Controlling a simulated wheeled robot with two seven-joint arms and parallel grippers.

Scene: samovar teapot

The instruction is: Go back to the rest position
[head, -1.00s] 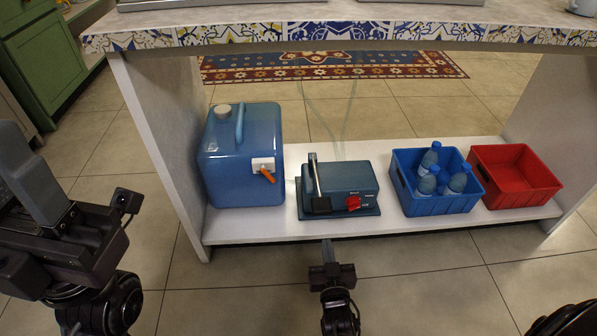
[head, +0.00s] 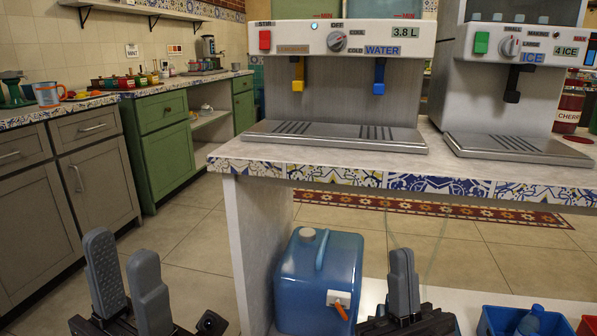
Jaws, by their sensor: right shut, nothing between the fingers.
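My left gripper (head: 127,284) is at the lower left of the head view, in front of the grey cabinets. Its two grey fingers point up and stand apart, with nothing between them. My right gripper (head: 403,284) is at the bottom, right of centre, in front of the counter's lower shelf. Its fingers point up and are shut together, empty. The lower parts of both arms are cut off by the picture's bottom edge.
A tiled counter (head: 254,168) carries a water dispenser (head: 345,95) and an ice machine (head: 512,75). Below it are a blue water container (head: 300,280), a blue crate (head: 490,322) with a bottle, and a red crate (head: 588,326). Open floor (head: 190,240) lies left of the counter.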

